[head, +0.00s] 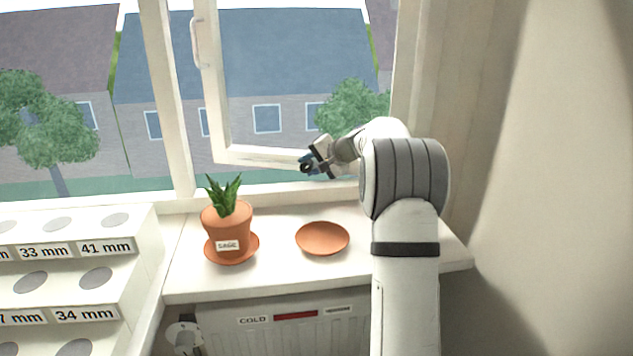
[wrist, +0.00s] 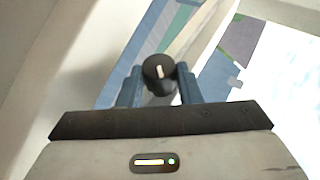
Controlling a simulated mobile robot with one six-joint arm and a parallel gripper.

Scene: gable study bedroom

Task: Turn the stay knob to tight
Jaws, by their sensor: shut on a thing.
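The stay knob (wrist: 158,70) is a round black knob with a pale pointer mark on its face, seen in the wrist view between my fingers. My gripper (wrist: 160,86) has its two blue fingers shut on the knob, one on each side. In the head view my gripper (head: 308,163) is at the lower rail of the open window sash (head: 262,155), above the sill. There the knob is small and dark at the fingertips. No tight or loose marking can be read in either view.
A potted plant labelled SAGE (head: 228,222) stands on a saucer on the windowsill (head: 275,278). An empty terracotta saucer (head: 322,238) lies to its right. A stepped white rack (head: 125,245) with millimetre labels is at left. A radiator (head: 285,330) marked COLD is below.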

